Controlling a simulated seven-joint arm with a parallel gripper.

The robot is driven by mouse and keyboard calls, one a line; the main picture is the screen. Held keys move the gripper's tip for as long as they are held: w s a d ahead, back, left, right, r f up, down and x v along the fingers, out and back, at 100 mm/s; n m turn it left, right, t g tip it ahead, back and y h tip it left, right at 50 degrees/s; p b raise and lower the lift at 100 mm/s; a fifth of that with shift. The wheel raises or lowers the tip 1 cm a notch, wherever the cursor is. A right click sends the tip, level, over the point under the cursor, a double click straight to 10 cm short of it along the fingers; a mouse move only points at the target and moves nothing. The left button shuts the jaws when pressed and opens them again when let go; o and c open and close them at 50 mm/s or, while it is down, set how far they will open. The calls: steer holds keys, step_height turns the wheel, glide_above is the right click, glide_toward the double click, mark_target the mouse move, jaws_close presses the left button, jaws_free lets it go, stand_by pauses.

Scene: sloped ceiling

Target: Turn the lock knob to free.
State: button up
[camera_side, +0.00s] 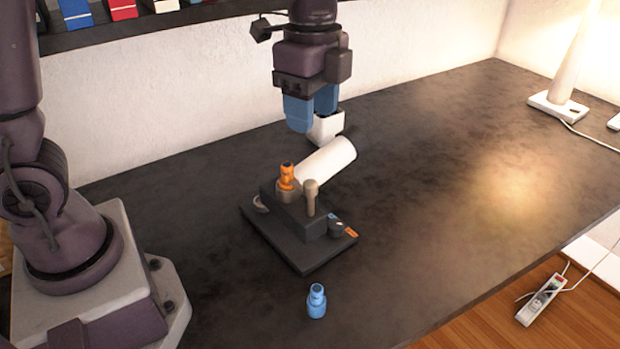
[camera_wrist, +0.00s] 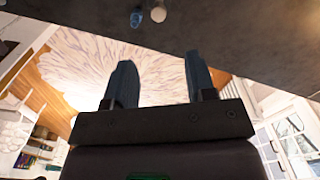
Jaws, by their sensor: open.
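A dark fixture (camera_side: 290,235) stands on the table with an orange fitting (camera_side: 287,178) upright in its holder and a grey-beige, round-topped post (camera_side: 310,198) beside it. A small dark knob (camera_side: 336,227), which looks like the lock knob, sits at its front right corner between a blue mark and an orange mark. Its pointing direction is too small to tell. My gripper (camera_side: 309,122) hangs behind and above the fixture, apart from the knob, open with nothing between its blue fingers. The open fingers also show in the wrist view (camera_wrist: 158,68); the knob cannot be made out there.
A white cylinder (camera_side: 326,160) lies behind the fixture, near a white block (camera_side: 326,128) just below my gripper. A blue fitting (camera_side: 316,301) stands on the table (camera_side: 430,200) in front. A lamp base (camera_side: 558,107) is at the far right. The table's right side is mostly clear.

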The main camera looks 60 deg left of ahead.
mark_target(310, 182)
steer(key=shift+m, duration=0.7)
step_height(310, 182, down, 13)
steer(key=shift+s+r, duration=0.15)
steer(key=c, duration=0.9)
